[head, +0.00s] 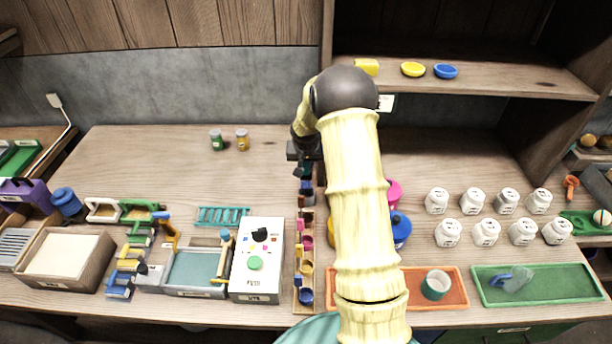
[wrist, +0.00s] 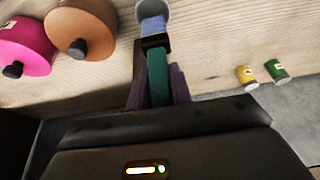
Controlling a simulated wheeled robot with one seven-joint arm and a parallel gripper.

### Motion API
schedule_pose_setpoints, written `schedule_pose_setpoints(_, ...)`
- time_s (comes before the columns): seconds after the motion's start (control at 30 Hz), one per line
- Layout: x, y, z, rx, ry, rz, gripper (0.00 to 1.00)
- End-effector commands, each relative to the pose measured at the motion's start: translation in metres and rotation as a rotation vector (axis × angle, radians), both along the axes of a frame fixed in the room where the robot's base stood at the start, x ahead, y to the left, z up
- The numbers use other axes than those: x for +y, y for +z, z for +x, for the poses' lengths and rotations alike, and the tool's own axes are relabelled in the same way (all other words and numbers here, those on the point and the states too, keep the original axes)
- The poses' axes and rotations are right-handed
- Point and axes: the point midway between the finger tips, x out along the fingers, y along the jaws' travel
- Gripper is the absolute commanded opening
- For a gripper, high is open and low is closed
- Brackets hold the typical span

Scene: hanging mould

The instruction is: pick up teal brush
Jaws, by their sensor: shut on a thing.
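My gripper (wrist: 160,92) is shut on the teal brush (wrist: 157,68); its dark fingers lie on both sides of the teal part in the wrist view. Beyond the fingers a black band and a pale blue part show in line with the teal. In the head view my gripper (head: 305,150) is at the far end of a narrow wooden rack (head: 296,262) with small coloured pots. My arm hides much of this area, and the brush is not clear there. I cannot tell whether the brush is clear of the rack.
A pink pot (wrist: 25,45) and an orange pot (wrist: 82,38) stand left of my gripper in the wrist view. A green jar (head: 216,140) and a yellow jar (head: 242,139) stand at the back. Several white jars (head: 447,232) stand right. The back left tabletop is clear.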

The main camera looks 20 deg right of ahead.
Motion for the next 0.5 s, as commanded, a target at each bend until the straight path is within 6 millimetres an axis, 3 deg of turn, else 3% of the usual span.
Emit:
schedule_pose_setpoints(0.2,0.0,0.029,0.0,-0.001,-0.001,0.001,0.0)
schedule_pose_setpoints(0.5,0.0,0.033,0.0,0.0,0.0,0.001,0.0)
